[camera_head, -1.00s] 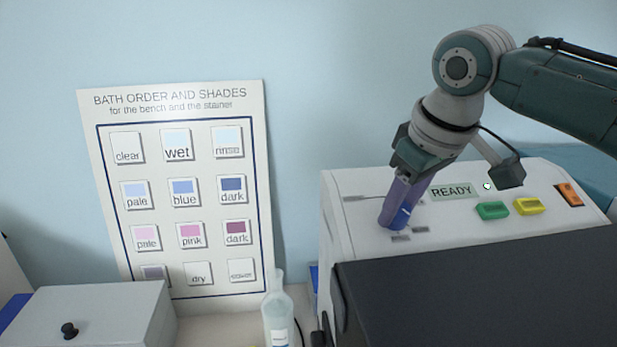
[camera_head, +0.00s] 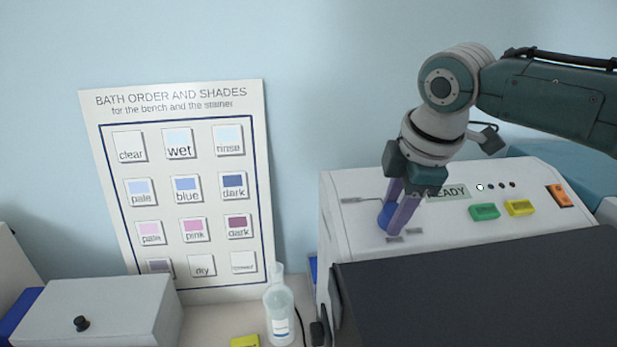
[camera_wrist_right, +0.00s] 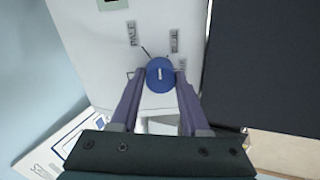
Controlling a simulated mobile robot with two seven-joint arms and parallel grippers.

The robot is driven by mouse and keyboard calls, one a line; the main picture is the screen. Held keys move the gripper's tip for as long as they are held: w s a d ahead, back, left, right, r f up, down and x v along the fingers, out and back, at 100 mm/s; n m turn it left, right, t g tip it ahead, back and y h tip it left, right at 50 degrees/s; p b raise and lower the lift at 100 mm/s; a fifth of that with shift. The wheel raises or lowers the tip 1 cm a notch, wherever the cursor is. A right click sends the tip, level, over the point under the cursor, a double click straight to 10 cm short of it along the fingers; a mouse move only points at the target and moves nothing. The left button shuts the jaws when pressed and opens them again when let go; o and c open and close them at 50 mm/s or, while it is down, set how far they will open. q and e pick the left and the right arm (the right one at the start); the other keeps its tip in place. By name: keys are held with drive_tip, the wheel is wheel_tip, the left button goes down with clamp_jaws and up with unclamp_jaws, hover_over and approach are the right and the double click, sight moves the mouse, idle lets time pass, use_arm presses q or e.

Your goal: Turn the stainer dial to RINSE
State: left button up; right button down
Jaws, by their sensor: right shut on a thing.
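The stainer (camera_head: 335,225) is a white machine at the right of the head view. Its blue dial (camera_head: 385,216) sits on the sloped panel, partly hidden by my right gripper (camera_head: 395,229). The right wrist view shows the round dial (camera_wrist_right: 160,75) with a short white mark, between the two purple fingers of my right gripper (camera_wrist_right: 162,82), which are shut on it. A PALE label (camera_wrist_right: 131,33) and a BLUE label (camera_wrist_right: 174,40) lie beyond the dial; another label is partly covered by a finger. I cannot read a RINSE label. My left gripper is out of view.
A READY display (camera_head: 450,192), a green button (camera_head: 485,212), a yellow button (camera_head: 520,208) and an orange switch (camera_head: 560,195) are right of the dial. A dark cover (camera_head: 480,280) lies in front. A bottle (camera_head: 279,315), white box (camera_head: 95,310) and shade chart (camera_head: 262,190) stand left.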

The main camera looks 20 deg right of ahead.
drive_tip(key=n, duration=0.4)
drive_tip(key=shift+a+n, duration=0.1)
drive_tip(key=shift+n, duration=0.2)
drive_tip(key=n, duration=0.4)
drive_tip(key=shift+n, duration=0.3)
drive_tip(key=n, duration=0.4)
drive_tip(key=shift+h, duration=0.3)
drive_tip(key=shift+n, duration=2.1)
drive_tip(key=shift+c, duration=1.9)
unclamp_jaws()
drive_tip(key=shift+s+r, duration=0.1)
